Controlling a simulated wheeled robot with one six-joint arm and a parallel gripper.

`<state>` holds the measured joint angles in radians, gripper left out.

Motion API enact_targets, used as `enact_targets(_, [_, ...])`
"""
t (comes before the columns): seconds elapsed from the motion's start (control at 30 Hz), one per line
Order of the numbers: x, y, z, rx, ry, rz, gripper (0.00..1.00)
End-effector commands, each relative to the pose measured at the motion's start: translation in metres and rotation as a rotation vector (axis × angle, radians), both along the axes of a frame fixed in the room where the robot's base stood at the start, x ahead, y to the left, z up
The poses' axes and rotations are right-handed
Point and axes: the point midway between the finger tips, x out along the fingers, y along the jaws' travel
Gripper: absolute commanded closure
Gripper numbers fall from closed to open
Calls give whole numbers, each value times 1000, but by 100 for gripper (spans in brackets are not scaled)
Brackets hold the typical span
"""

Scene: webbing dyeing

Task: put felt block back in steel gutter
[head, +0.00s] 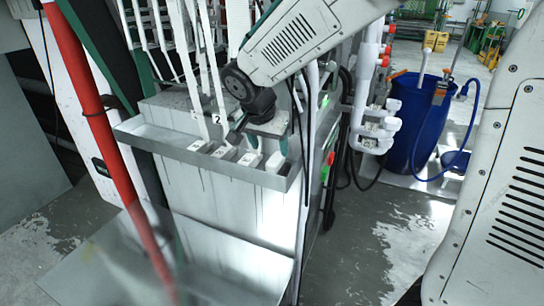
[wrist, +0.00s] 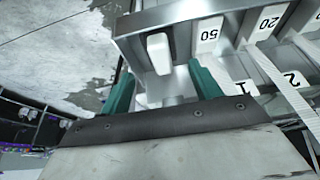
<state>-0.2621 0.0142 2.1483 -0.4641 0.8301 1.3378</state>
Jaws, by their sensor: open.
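The steel gutter (head: 165,147) runs along the top front of the grey machine. A plain white block, which looks like the felt block (head: 275,163), stands at its right end, inside the walls. In the wrist view the white block (wrist: 159,54) appears between and beyond the two teal fingers, against the gutter wall (wrist: 178,14). My gripper (wrist: 160,72) is open, with a finger on either side of the block and a gap to each. In the head view my gripper (head: 262,144) is over the gutter's right end. The block's lower part is hard to make out.
White blocks marked 50 (wrist: 207,35) and 20 (wrist: 268,22) sit beside the plain block in the gutter. White webbing straps (head: 188,62) rise close to the left of my gripper. White pipes (head: 368,80) and a blue barrel (head: 411,115) stand to the right.

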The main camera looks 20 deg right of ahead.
Motion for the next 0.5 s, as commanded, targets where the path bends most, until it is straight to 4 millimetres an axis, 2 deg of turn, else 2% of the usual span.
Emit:
enact_targets(0.03, [-2,3,9,2,-4,1,37])
enact_targets(0.13, [-5,6,21,2,-3,0,37])
enact_targets(0.4, [-10,8,31,0,2,3,37])
enact_targets(0.5, [-22,0,37,-1,18,24,37])
